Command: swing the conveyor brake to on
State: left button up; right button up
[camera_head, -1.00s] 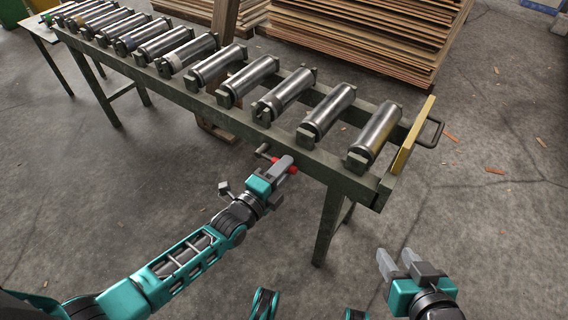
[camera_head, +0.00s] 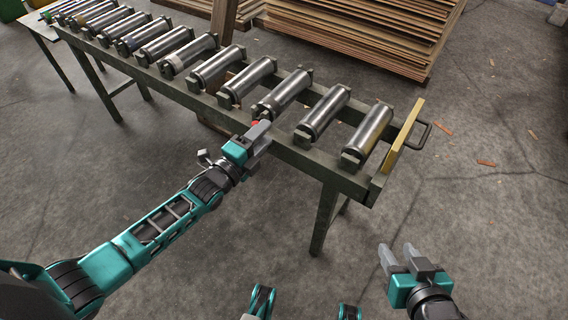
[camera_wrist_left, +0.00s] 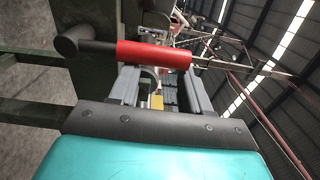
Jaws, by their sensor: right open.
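The conveyor brake is a lever with a red grip (camera_head: 255,123) on the near side rail of the roller conveyor (camera_head: 300,158). In the left wrist view the red grip (camera_wrist_left: 155,54) lies crosswise at the fingertips, with a dark rod and round knob at its left end. My left gripper (camera_head: 260,132) is at the grip, against the rail. Its two fingers are apart in the wrist view, with the grip across their tips rather than pinched between them. No on or off marking is readable. My right gripper (camera_head: 398,258) is open and empty over the floor.
Steel rollers (camera_head: 321,112) line the conveyor. A yellow end plate (camera_head: 403,138) and a metal loop handle stand at its right end. A conveyor leg (camera_head: 325,220) stands right of my left gripper. Veneer stacks (camera_head: 365,35) lie behind. The concrete floor in front is mostly clear.

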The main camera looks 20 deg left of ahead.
pick_arm(q)
jog(key=shift+w+a+f+y, duration=0.1)
jog(key=shift+a+f+y, duration=0.3)
jog(key=shift+a+f, duration=0.1)
pick_arm(e)
jog(key=shift+w, duration=0.1)
pick_arm(q)
jog(key=p+v, duration=0.3)
jog(key=v, duration=0.4)
jog(key=shift+d, duration=0.2)
pick_arm(e)
notch_tip(320, 180, up, 3)
jog(key=shift+a+r, duration=0.15)
jog(key=shift+r, duration=0.05)
